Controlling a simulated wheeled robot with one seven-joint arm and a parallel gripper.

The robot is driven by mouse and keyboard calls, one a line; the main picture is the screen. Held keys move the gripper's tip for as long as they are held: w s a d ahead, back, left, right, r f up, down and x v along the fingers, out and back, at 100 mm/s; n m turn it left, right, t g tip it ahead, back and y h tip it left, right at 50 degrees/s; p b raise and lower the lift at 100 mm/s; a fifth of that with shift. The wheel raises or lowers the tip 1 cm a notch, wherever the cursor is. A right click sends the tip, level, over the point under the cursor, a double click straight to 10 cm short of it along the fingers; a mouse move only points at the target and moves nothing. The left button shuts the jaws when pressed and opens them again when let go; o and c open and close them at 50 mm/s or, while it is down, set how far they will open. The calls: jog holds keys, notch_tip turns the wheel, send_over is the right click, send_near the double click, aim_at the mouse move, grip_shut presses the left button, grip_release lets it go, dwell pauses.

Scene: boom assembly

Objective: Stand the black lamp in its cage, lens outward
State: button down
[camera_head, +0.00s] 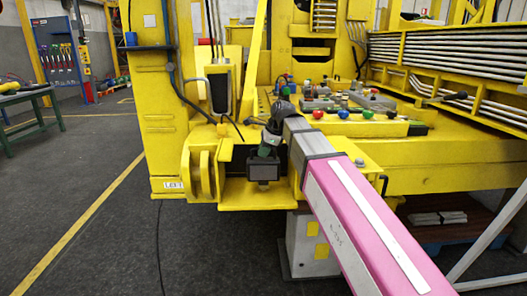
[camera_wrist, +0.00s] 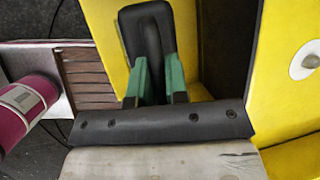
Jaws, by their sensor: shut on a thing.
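The black lamp (camera_head: 264,171) shows as a dark block below my gripper (camera_head: 267,151) in the head view. My gripper is shut on it from above. In the wrist view the green fingers of my gripper (camera_wrist: 158,78) close on a black rounded part of the lamp (camera_wrist: 146,22). The cage appears to be the yellow open-fronted recess (camera_head: 262,200) on the boom's front. The lamp is at this recess, between its side walls in the picture. I cannot tell whether it rests on the floor of it. The lens side cannot be made out.
A ledge with coloured knobs and loose parts (camera_head: 368,127) lies behind my arm. Yellow upright plates (camera_head: 200,172) stand left of the recess. A grey box (camera_head: 311,245) is below. A green workbench (camera_head: 30,97) stands far left, with open floor between.

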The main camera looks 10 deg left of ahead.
jog(key=shift+f, duration=0.8)
dwell(0.6)
jog(key=c, duration=1.1)
grip_release()
jog(key=shift+o, duration=0.2)
jog(key=shift+d, duration=0.1)
jog(key=w+v, duration=0.1)
jog(key=v, duration=0.9)
jog(key=shift+s+r, duration=0.3)
jog(key=shift+s, duration=0.25)
jog(key=shift+d, duration=0.1)
